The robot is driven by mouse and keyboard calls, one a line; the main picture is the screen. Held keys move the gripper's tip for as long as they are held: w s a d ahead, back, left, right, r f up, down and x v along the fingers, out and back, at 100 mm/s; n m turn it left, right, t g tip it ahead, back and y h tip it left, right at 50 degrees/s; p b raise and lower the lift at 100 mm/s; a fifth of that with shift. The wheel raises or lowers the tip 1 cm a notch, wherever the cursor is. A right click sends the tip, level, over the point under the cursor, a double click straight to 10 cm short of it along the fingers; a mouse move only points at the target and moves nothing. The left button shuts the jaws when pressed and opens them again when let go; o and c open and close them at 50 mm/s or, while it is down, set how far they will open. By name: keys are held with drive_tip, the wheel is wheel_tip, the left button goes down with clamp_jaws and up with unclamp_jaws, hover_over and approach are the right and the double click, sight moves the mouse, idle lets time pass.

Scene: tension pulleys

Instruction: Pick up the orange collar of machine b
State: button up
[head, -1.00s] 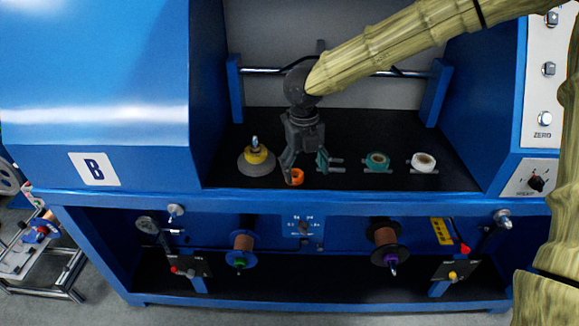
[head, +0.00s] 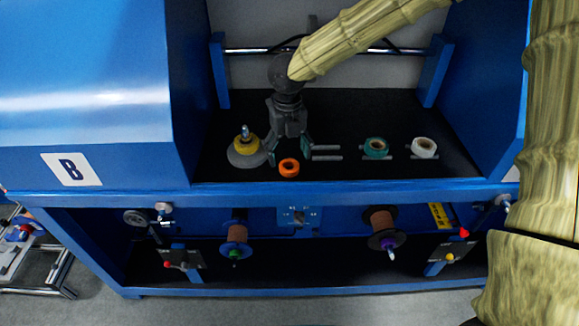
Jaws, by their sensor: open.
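The orange collar (head: 289,168) is a small ring near the front edge of the black shelf of machine B, whose label (head: 71,168) is at the left. My gripper (head: 288,156) is open, with one finger to the left of the collar and one to the right, slightly behind it in the picture. I cannot tell whether either finger touches the collar.
A yellow collar on a grey disc (head: 247,158) stands close to the left finger. A metal bar (head: 400,51) crosses behind. Blue side walls flank the shelf.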

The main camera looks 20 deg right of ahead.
sight(289, 163)
drive_tip(key=f, duration=0.2)
drive_tip(key=f+p, duration=0.1)
drive_tip(key=f, duration=0.1)
drive_tip(key=shift+w+d, duration=0.2)
drive_tip(key=shift+w, duration=0.1)
drive_tip(key=shift+f, duration=0.5)
drive_tip(key=c, duration=1.1)
